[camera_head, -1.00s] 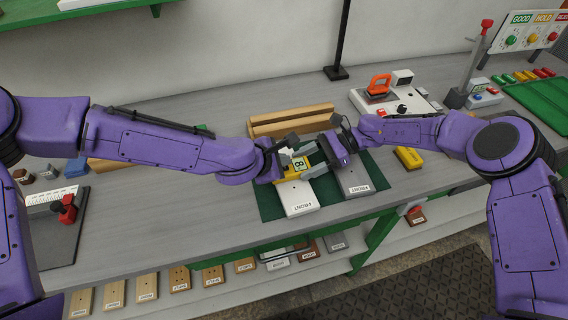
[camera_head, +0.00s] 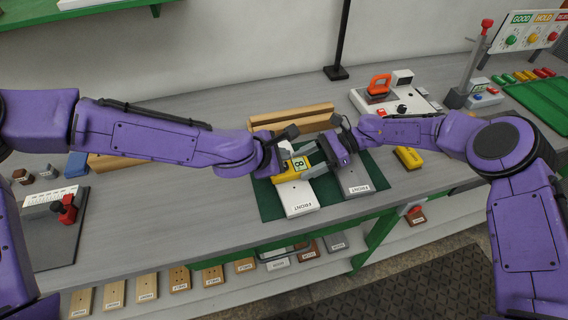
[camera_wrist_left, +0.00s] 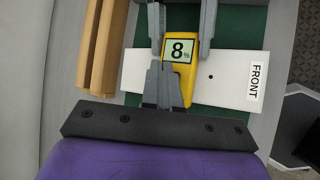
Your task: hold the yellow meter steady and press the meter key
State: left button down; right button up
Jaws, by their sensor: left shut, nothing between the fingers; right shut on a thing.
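The yellow meter (camera_wrist_left: 185,86) shows a green screen reading 8% in the left wrist view. It lies over the white board marked FRONT (camera_wrist_left: 228,78); in the head view the meter (camera_head: 289,174) is partly covered by my grippers. My right gripper (camera_head: 313,161) is shut on the meter, its two grey fingers on either side of it at the top of the wrist view. My left gripper (camera_wrist_left: 165,72) is shut and empty, its fingertips at the meter's body just beside the screen. Whether they touch the key, I cannot tell; the fingers hide that part.
The white board (camera_head: 297,199) and a grey board marked FRONT (camera_head: 355,182) lie on a green mat (camera_head: 269,202). Wooden rails (camera_head: 290,119) stand behind. A second yellow object (camera_head: 408,158) lies to the right. A white device with an orange handle (camera_head: 379,86) stands at the back right.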

pick_arm(q)
jog(key=shift+r, duration=2.4)
pick_arm(e)
jog(key=o, duration=1.2)
jog(key=shift+o, duration=0.2)
